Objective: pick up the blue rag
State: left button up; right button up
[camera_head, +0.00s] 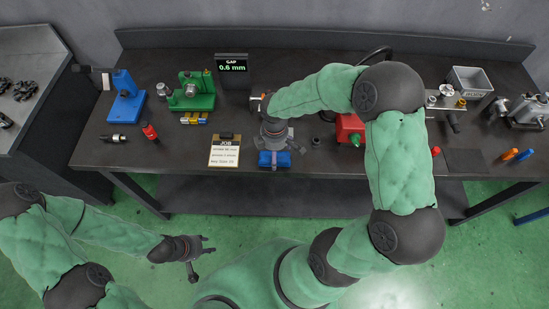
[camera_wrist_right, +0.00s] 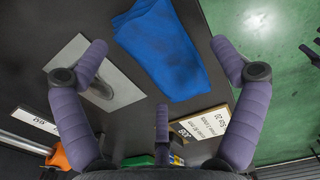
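The blue rag (camera_head: 268,160) lies flat near the front edge of the bench in the head view, partly covered by my right gripper (camera_head: 276,148). In the right wrist view the blue rag (camera_wrist_right: 170,50) is spread flat with a dark stain, ahead of my fingers. My right gripper is above it with the fingers spread apart and nothing between them; I cannot tell the exact height. My left gripper (camera_head: 203,258) hangs low over the floor in front of the bench, fingers spread and empty.
A JOB card (camera_head: 225,150) lies left of the rag, also in the wrist view (camera_wrist_right: 205,131). A grey plate (camera_wrist_right: 99,80) lies beside the rag. A green fixture (camera_head: 195,92), blue stand (camera_head: 125,98), red block (camera_head: 348,127) and GAP display (camera_head: 231,67) stand on the bench.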

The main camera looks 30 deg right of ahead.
jog(key=c, duration=1)
jog(key=shift+o, duration=0.2)
jog(key=shift+r, duration=0.3)
notch_tip(320, 180, up, 3)
jog(key=shift+s+a+r+p, duration=0.1)
jog(key=shift+a+p, duration=0.05)
jog(key=shift+p, duration=0.55)
jog(key=s+a+r+p, duration=0.3)
jog(key=s+a+r, duration=0.4)
jog(key=s+r, duration=0.2)
jog(key=shift+s+a, duration=0.4)
jog(key=shift+s, duration=0.75)
jog(key=shift+r, duration=0.1)
